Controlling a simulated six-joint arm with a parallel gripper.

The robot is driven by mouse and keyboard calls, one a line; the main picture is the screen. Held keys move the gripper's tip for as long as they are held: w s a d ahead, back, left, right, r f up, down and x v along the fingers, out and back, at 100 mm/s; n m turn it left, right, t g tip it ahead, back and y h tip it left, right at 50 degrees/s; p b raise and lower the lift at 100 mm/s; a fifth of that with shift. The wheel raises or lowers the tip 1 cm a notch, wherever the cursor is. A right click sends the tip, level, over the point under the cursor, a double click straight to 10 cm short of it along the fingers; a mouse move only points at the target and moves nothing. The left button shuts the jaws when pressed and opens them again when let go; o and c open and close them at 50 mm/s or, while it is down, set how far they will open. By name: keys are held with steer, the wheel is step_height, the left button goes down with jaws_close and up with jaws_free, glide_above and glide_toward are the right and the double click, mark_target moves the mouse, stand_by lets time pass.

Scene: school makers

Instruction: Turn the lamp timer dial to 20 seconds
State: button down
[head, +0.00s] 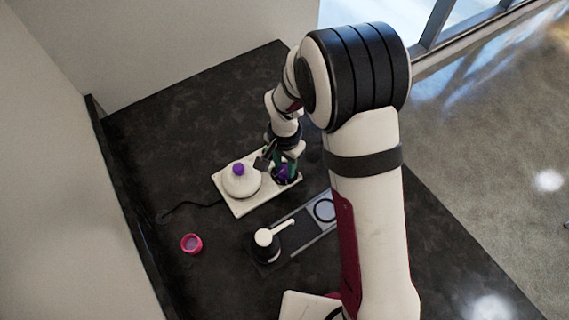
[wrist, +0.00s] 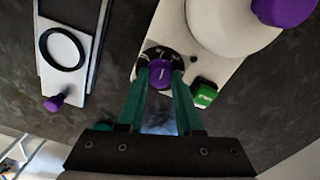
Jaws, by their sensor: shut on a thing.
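The lamp timer (head: 243,208) is a white base plate with a white dome and a purple knob on top, lying on the dark table in the head view. In the wrist view its plate (wrist: 207,69) carries a purple dial (wrist: 160,72) on a black face with white marks. A green button (wrist: 204,93) sits to the right of the dial. My gripper (wrist: 160,80) is shut on the purple dial, one green finger on each side. The dial's pale pointer line shows, but the scale numbers are too small to read. In the head view my wrist partly hides the dial.
A dark and grey device (head: 297,232) with a ring and a white-topped lever lies in front of the timer. A small pink cup (head: 191,243) stands to the left. A black cord (head: 190,205) leaves the timer's left side. The table's far left is clear.

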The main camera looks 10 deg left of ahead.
mark_target(285, 169)
steer(key=m, duration=0.5)
steer(key=shift+m, duration=0.3)
stand_by(0.4)
steer(key=c, duration=0.6)
jaws_free()
step_height(285, 169, up, 16)
steer(key=shift+f, duration=0.1)
